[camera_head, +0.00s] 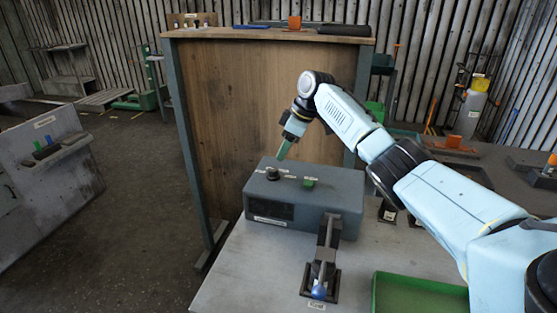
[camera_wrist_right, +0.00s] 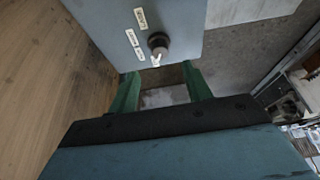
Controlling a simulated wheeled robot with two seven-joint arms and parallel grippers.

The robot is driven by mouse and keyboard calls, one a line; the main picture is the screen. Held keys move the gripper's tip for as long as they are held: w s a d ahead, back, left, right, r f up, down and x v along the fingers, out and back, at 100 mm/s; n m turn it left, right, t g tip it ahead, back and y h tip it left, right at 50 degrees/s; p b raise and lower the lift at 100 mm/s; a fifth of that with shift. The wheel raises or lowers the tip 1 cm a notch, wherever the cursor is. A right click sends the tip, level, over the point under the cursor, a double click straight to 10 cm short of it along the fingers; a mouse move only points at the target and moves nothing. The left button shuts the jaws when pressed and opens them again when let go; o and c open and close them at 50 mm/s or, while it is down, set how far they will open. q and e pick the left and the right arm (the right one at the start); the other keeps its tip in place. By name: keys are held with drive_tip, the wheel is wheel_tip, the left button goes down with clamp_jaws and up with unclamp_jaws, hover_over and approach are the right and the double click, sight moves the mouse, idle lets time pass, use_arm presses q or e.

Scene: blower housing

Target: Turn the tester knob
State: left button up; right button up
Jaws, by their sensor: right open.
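The tester is a grey box (camera_head: 335,205) on the near table in the head view. Its dark round knob (camera_head: 272,173) stands on the left part of its top. The knob also shows in the right wrist view (camera_wrist_right: 159,41), with a white pointer mark on its lower side and small labels to its left. My right gripper (camera_head: 282,154) points down just above and right of the knob in the head view. In the wrist view its green fingers (camera_wrist_right: 159,72) are spread and empty, with the knob ahead of their tips, apart from them. My left gripper is out of view.
A green button (camera_head: 309,182) sits on the box top, right of the knob. A dark lever fixture with a blue end (camera_head: 319,290) stands in front of the box. A green tray (camera_head: 415,296) is at the front right. A wooden panel (camera_head: 260,110) rises close behind.

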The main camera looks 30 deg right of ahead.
drive_tip(key=v, duration=0.5)
drive_tip(key=shift+s+d+r, duration=0.1)
drive_tip(key=shift+r, duration=0.3)
